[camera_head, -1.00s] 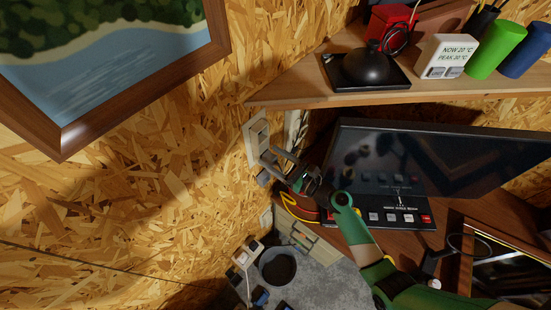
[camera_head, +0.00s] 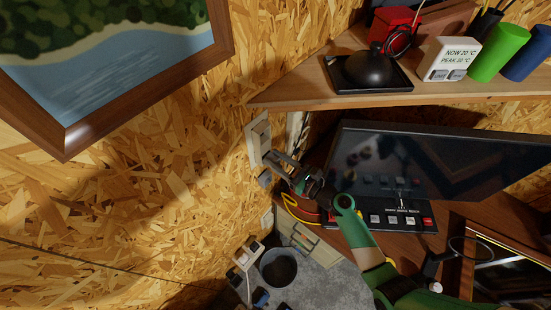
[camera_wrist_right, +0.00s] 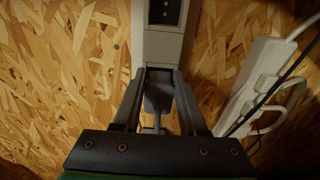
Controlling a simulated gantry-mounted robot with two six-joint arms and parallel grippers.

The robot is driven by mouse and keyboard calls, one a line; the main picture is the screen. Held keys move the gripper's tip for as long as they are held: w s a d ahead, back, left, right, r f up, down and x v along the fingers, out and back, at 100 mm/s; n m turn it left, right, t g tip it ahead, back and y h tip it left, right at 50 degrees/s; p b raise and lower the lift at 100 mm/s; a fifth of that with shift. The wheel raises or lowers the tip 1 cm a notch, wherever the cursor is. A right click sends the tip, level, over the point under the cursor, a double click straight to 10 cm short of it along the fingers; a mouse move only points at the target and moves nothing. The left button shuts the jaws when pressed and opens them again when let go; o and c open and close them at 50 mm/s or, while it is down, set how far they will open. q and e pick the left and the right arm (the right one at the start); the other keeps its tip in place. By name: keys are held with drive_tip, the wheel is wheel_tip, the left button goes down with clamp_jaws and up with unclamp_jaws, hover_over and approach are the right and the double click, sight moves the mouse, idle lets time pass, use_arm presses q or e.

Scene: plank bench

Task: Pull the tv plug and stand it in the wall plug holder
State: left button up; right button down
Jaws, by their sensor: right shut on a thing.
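My right gripper (camera_head: 274,160) is at the wall plate (camera_head: 256,132), just below its middle. In the right wrist view the two fingers (camera_wrist_right: 157,82) are shut on a dark grey plug (camera_wrist_right: 158,98), with its cord running back toward the palm. The pale wall plate with a dark socket (camera_wrist_right: 165,12) lies just beyond the plug. I cannot tell whether the plug still touches the plate. A small grey block (camera_head: 265,178) sits on the wall under the gripper; I cannot tell whether it is the wall plug holder. My left gripper is not in view.
A white power strip (camera_wrist_right: 252,85) with cables is close on the right in the wrist view. A wooden shelf (camera_head: 300,93) juts out above the arm. The tv (camera_head: 430,160) stands to the right, with a button panel (camera_head: 395,217) below it.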

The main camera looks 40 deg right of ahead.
sight(277, 161)
drive_tip(key=shift+s+d+p, duration=0.15)
drive_tip(key=shift+s+p, duration=0.2)
drive_tip(key=shift+s, duration=1.05)
drive_tip(key=shift+s, duration=0.35)
drive_tip(key=shift+s, duration=0.35)
drive_tip(key=shift+s+d, duration=0.1)
drive_tip(key=shift+s, duration=0.05)
drive_tip(key=shift+s+d+p, duration=0.2)
drive_tip(key=shift+s+p, duration=0.5)
drive_tip(key=shift+s, duration=1.65)
